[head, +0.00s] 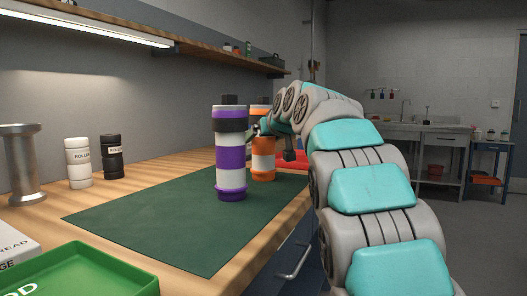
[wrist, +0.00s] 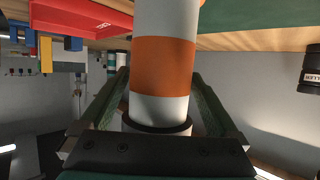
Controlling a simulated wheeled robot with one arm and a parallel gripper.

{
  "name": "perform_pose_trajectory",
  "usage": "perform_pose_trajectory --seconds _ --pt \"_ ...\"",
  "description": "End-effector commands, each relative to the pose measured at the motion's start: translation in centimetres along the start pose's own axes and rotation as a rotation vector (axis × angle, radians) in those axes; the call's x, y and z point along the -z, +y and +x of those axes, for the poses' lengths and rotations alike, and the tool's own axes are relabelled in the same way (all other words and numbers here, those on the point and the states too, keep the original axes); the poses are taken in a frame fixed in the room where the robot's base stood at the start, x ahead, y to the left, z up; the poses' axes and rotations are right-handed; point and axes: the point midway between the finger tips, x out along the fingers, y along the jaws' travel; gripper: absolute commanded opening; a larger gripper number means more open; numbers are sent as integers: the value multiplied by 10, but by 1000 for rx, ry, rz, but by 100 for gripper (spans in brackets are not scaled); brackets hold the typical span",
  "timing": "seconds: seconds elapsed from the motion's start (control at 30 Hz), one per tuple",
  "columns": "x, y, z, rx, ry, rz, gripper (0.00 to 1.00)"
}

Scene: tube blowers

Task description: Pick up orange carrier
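The orange carrier (head: 263,160) is an upright cylinder with orange and white bands. It stands on the green mat (head: 140,228), partly hidden behind the purple carrier (head: 230,160). In the wrist view, the orange carrier (wrist: 163,65) fills the middle, appearing upside down. My gripper (wrist: 161,76) has one finger on each side of it. Narrow gaps show between the fingers and the carrier, and the fingers look open around it. In the head view my gripper (head: 259,129) is at the carrier's upper part, mostly hidden by the purple carrier and my wrist.
The purple carrier stands close in front of the orange one. A red tray (head: 295,160) lies behind, on the right. White (head: 78,163) and black (head: 111,157) jars, a metal post (head: 22,165) and a green tray (head: 80,272) are on the left. The mat's front is clear.

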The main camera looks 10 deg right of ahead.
Motion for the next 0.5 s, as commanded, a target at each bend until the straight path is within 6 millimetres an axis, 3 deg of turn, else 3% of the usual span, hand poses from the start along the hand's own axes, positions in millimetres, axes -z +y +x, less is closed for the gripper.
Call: perform_pose_trajectory --seconds 0.07,0.5 --pt "0 0 0 0 0 0 85" --pt "0 0 0 0 0 0 36"
